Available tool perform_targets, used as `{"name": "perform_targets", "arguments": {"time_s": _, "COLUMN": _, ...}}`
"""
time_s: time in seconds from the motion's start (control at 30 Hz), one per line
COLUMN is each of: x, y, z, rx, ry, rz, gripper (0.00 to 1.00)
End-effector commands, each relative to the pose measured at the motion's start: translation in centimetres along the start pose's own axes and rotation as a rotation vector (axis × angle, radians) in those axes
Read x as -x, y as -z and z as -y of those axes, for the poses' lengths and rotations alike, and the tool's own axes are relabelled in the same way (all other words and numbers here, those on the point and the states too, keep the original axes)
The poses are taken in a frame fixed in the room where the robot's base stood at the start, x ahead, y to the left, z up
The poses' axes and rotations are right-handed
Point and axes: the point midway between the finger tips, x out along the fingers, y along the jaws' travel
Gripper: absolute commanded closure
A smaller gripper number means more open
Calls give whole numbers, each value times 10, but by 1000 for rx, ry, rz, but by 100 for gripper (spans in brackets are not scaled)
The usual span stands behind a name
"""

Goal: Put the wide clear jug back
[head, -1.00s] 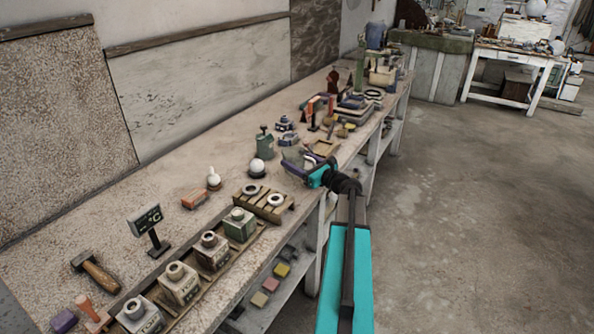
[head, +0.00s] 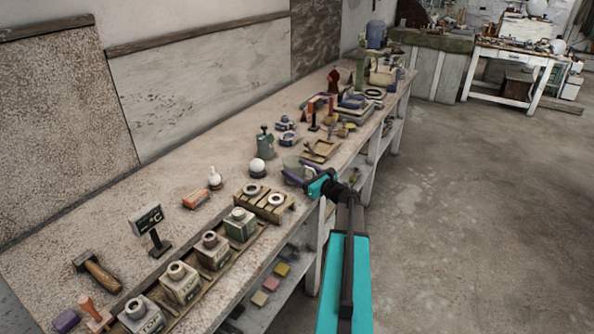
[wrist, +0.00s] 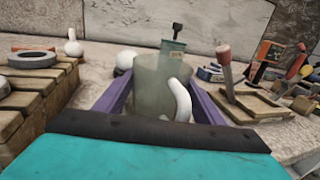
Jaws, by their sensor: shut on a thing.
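The wide clear jug (wrist: 150,88) is a see-through, greenish vessel with a white curved handle (wrist: 181,100). In the wrist view it stands upright between the two purple fingers of my gripper (wrist: 158,108), which are shut on it. The handle faces my wrist. In the head view the jug (head: 291,163) shows only faintly, behind the purple fingers of my gripper (head: 292,178), near the bench's front edge. Its base is hidden, so I cannot tell whether it touches the bench.
A slatted wooden rack (head: 252,201) with pale rings is left of my gripper. A white ball on a dark base (head: 257,168) and a green canister (head: 265,146) stand behind the jug. A wooden tray (head: 321,151) is beyond, to the right. Several square bottles line the front edge.

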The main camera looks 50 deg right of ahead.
Motion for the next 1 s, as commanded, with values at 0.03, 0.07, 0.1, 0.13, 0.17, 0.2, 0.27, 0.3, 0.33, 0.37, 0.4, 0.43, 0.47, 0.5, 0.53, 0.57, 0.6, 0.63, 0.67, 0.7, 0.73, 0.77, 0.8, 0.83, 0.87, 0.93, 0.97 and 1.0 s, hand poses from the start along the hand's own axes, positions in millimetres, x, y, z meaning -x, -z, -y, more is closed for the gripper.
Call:
{"name": "perform_targets", "arguments": {"time_s": 0.03, "x": 0, "y": 0, "z": 0, "rx": 0, "ry": 0, "rz": 1, "gripper": 65}}
{"name": "perform_targets", "arguments": {"time_s": 0.07, "x": 0, "y": 0, "z": 0, "rx": 0, "ry": 0, "rz": 1, "gripper": 65}}
{"name": "perform_targets", "arguments": {"time_s": 0.1, "x": 0, "y": 0, "z": 0, "rx": 0, "ry": 0, "rz": 1, "gripper": 65}}
{"name": "perform_targets", "arguments": {"time_s": 0.13, "x": 0, "y": 0, "z": 0, "rx": 0, "ry": 0, "rz": 1, "gripper": 65}}
{"name": "perform_targets", "arguments": {"time_s": 0.17, "x": 0, "y": 0, "z": 0, "rx": 0, "ry": 0, "rz": 1, "gripper": 65}}
{"name": "perform_targets", "arguments": {"time_s": 0.2, "x": 0, "y": 0, "z": 0, "rx": 0, "ry": 0, "rz": 1, "gripper": 65}}
{"name": "perform_targets", "arguments": {"time_s": 0.27, "x": 0, "y": 0, "z": 0, "rx": 0, "ry": 0, "rz": 1, "gripper": 65}}
{"name": "perform_targets", "arguments": {"time_s": 0.3, "x": 0, "y": 2, "z": 0, "rx": 0, "ry": 1, "rz": 1, "gripper": 65}}
{"name": "perform_targets", "arguments": {"time_s": 0.33, "x": 0, "y": 2, "z": 0, "rx": 0, "ry": 1, "rz": 1, "gripper": 65}}
{"name": "perform_targets", "arguments": {"time_s": 0.37, "x": 0, "y": 3, "z": 0, "rx": 0, "ry": 1, "rz": 1, "gripper": 65}}
{"name": "perform_targets", "arguments": {"time_s": 0.4, "x": 0, "y": 3, "z": 0, "rx": 0, "ry": 1, "rz": 1, "gripper": 36}}
{"name": "perform_targets", "arguments": {"time_s": 0.43, "x": 0, "y": 3, "z": 0, "rx": 0, "ry": 1, "rz": 1, "gripper": 30}}
{"name": "perform_targets", "arguments": {"time_s": 0.47, "x": 0, "y": 2, "z": 0, "rx": 0, "ry": 1, "rz": 0, "gripper": 25}}
{"name": "perform_targets", "arguments": {"time_s": 0.5, "x": 1, "y": 2, "z": 0, "rx": 0, "ry": 1, "rz": 0, "gripper": 19}}
{"name": "perform_targets", "arguments": {"time_s": 0.53, "x": 1, "y": 2, "z": 0, "rx": 0, "ry": 1, "rz": 0, "gripper": 18}}
{"name": "perform_targets", "arguments": {"time_s": 0.57, "x": 1, "y": 2, "z": 1, "rx": 0, "ry": 1, "rz": 0, "gripper": 18}}
{"name": "perform_targets", "arguments": {"time_s": 0.6, "x": 1, "y": 2, "z": 1, "rx": 0, "ry": 1, "rz": 0, "gripper": 18}}
{"name": "perform_targets", "arguments": {"time_s": 0.63, "x": 1, "y": 2, "z": 1, "rx": 0, "ry": 1, "rz": 0, "gripper": 18}}
{"name": "perform_targets", "arguments": {"time_s": 0.67, "x": 1, "y": 2, "z": 1, "rx": 0, "ry": 1, "rz": 0, "gripper": 18}}
{"name": "perform_targets", "arguments": {"time_s": 0.7, "x": 1, "y": 2, "z": 1, "rx": 0, "ry": 1, "rz": 0, "gripper": 18}}
{"name": "perform_targets", "arguments": {"time_s": 0.73, "x": 1, "y": 2, "z": 1, "rx": 0, "ry": 1, "rz": 0, "gripper": 18}}
{"name": "perform_targets", "arguments": {"time_s": 0.77, "x": 1, "y": 2, "z": 1, "rx": 0, "ry": 1, "rz": 0, "gripper": 18}}
{"name": "perform_targets", "arguments": {"time_s": 0.8, "x": 1, "y": 2, "z": 1, "rx": 0, "ry": 1, "rz": 0, "gripper": 18}}
{"name": "perform_targets", "arguments": {"time_s": 0.83, "x": 1, "y": 2, "z": 1, "rx": 0, "ry": 1, "rz": 0, "gripper": 18}}
{"name": "perform_targets", "arguments": {"time_s": 0.87, "x": 1, "y": 2, "z": 1, "rx": 0, "ry": 1, "rz": 0, "gripper": 18}}
{"name": "perform_targets", "arguments": {"time_s": 0.93, "x": 1, "y": 0, "z": 1, "rx": 0, "ry": 2, "rz": 1, "gripper": 18}}
{"name": "perform_targets", "arguments": {"time_s": 0.97, "x": 1, "y": -2, "z": 1, "rx": 0, "ry": 2, "rz": 1, "gripper": 18}}
{"name": "perform_targets", "arguments": {"time_s": 1.0, "x": 4, "y": 0, "z": 1, "rx": -1, "ry": 2, "rz": 0, "gripper": 18}}
